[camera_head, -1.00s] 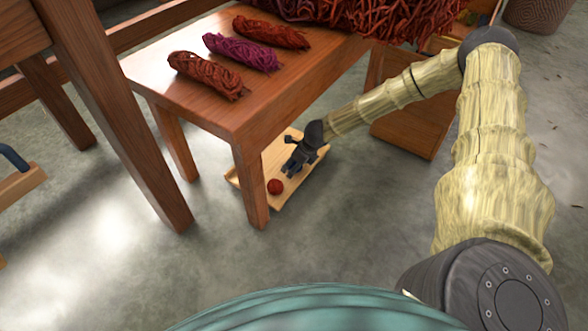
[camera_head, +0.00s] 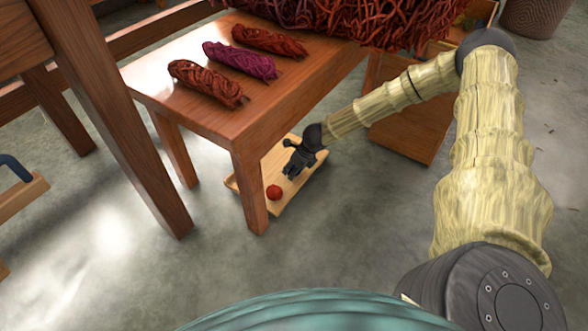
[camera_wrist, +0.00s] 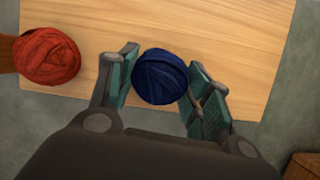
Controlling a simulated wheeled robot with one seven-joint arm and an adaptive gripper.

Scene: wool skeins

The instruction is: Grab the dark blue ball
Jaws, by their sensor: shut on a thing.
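The dark blue ball (camera_wrist: 160,77) of wool is between the two fingers of my gripper (camera_wrist: 160,88) in the wrist view. The fingers are shut on it, one on each side. In the head view my gripper (camera_head: 291,172) is low over the light wooden tray (camera_head: 286,203), and the blue ball is hidden there. From these views I cannot tell whether the ball touches the tray. The tray's light wood (camera_wrist: 210,30) also shows behind the ball in the wrist view.
A red ball (camera_head: 273,192) lies on the tray, left of my gripper; it also shows in the wrist view (camera_wrist: 46,57). A wooden bench (camera_head: 190,105) with several skeins stands over the tray's left side, its leg (camera_head: 250,185) close by. A wooden box (camera_head: 410,130) stands to the right.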

